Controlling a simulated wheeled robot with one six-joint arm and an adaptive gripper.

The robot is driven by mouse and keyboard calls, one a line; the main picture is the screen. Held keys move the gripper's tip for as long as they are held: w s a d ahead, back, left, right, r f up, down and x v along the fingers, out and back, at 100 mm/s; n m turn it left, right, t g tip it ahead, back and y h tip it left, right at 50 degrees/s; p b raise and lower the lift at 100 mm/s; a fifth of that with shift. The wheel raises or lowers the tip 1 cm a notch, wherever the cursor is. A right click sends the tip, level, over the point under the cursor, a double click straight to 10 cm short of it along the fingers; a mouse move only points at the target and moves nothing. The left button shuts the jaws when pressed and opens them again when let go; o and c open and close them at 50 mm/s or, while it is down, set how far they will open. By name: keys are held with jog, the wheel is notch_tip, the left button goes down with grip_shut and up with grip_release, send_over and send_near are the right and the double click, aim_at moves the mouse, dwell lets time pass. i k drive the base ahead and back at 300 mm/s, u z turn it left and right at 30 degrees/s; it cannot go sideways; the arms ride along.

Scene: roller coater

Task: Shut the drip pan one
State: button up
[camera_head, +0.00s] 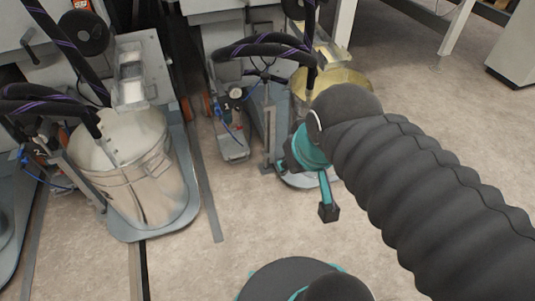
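A grey metal tray that looks like a drip pan (131,74) sticks out from the left machine, above a lidded steel bucket (145,185). A second similar tray (328,52) shows at the right machine, above a brass-coloured bucket (345,77). I cannot tell for sure which is drip pan one. My gripper (328,211) hangs in front of the right machine's bucket, apart from both trays. One teal finger with a black tip shows. The rest of it is hidden behind my black-sleeved arm, so its opening cannot be seen.
Black hoses (262,47) run down to both buckets. The left bucket stands on a grey wheeled base plate (135,230). A small grey pump unit (233,140) stands between the machines. Bare floor (225,255) lies in front. A white cabinet (515,50) stands far right.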

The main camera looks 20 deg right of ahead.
aim_at(230, 149)
jog(key=z, duration=1.45)
jog(key=k, duration=1.35)
jog(key=u, duration=1.45)
jog(key=i, duration=0.5)
jog(key=u, duration=0.05)
